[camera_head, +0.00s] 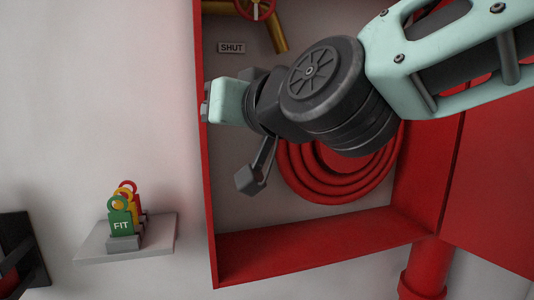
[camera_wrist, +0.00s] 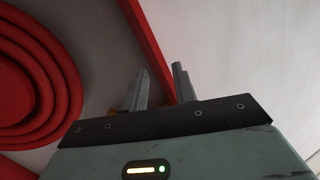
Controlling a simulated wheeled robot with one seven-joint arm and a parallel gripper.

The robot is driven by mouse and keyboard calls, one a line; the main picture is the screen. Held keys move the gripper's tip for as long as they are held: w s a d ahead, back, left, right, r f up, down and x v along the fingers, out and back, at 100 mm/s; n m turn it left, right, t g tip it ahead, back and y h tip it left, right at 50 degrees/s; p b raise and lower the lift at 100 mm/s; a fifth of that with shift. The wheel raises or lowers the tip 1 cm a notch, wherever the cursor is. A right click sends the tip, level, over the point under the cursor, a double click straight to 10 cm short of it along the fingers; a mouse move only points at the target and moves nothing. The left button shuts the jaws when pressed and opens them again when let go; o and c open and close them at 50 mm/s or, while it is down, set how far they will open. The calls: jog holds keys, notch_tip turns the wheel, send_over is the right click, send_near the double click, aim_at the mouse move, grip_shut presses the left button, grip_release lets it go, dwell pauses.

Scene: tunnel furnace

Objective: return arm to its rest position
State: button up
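My arm reaches in from the upper right of the head view, across the open red cabinet (camera_head: 300,258). Its wrist is bent in front of the cabinet's left side. In the wrist view my gripper (camera_wrist: 161,70) has its two grey fingers apart, with nothing held between them. The cabinet's red edge (camera_wrist: 150,45) shows behind the fingers. In the head view the fingers are mostly hidden by the pale green hand. The coiled red hose (camera_head: 335,185) lies behind my wrist, partly covered; it also shows at the left of the wrist view (camera_wrist: 30,85).
A "SHUT" sign (camera_head: 231,48) and a red handwheel (camera_head: 257,8) on yellow pipe are above my wrist. A small shelf (camera_head: 160,242) at lower left bears a green "FIT" tag (camera_head: 121,222) with yellow and red ones behind. The cabinet door (camera_head: 495,190) stands open at right.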

jog(key=s+d+f+n+g+h+p, duration=0.1)
jog(key=s+d+f+g, duration=0.15)
jog(key=f, duration=0.35)
jog(key=s+d+f+n+g+h, duration=0.1)
jog(key=s+f+g, duration=0.2)
jog(key=f, duration=0.2)
jog(key=s+d+f+g+h+p, duration=0.2)
jog(key=s+d+f+g+h, duration=0.5)
jog(key=s+d+f, duration=0.7)
jog(key=s+d+g, duration=0.1)
jog(key=d, duration=0.2)
jog(key=shift+n, duration=0.4)
grip_shut()
